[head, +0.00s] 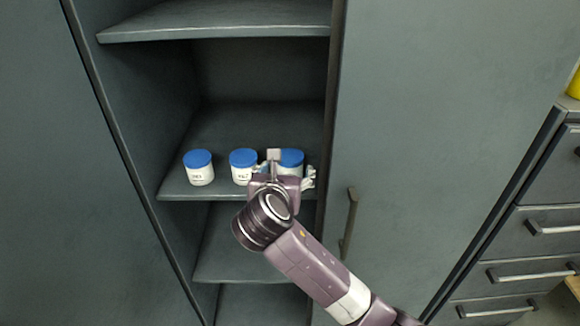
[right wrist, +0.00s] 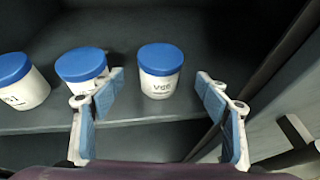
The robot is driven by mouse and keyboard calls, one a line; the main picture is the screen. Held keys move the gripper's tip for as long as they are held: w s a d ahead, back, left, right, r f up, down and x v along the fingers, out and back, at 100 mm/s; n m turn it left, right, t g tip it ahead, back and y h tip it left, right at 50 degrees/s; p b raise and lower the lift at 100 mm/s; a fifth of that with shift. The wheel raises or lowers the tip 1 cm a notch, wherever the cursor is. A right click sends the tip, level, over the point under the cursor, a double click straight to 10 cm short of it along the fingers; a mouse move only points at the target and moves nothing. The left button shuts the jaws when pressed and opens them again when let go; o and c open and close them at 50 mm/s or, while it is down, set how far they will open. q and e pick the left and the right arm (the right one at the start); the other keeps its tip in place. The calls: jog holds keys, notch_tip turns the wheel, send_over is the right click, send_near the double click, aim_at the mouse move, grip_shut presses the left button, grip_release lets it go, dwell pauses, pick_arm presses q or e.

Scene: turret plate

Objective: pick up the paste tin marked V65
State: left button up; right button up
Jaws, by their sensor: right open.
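Three white tins with blue lids stand upright in a row on a cabinet shelf. The right tin (head: 292,156) is partly hidden by my right gripper (head: 291,170) in the head view. In the right wrist view this tin (right wrist: 160,70) has a label that seems to start with V6; its last character is unclear. My open right gripper (right wrist: 160,80) faces it, with one finger to each side and the tin just beyond the fingertips. The middle tin (head: 242,164) is close beside the left finger, its label hard to read. The left tin (head: 199,168) stands further left. My left gripper is out of view.
The shelf (head: 185,193) is bounded by the cabinet's right wall, close to the right tin. Another shelf (head: 215,30) is above, and one (head: 235,272) below. A door (head: 430,130) with a handle (head: 349,222) is at right.

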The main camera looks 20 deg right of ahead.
aim_at(292, 159)
jog(key=x, duration=0.7)
jog(key=shift+f, duration=0.4)
jog(key=shift+r, duration=0.1)
jog(key=c, duration=1.5)
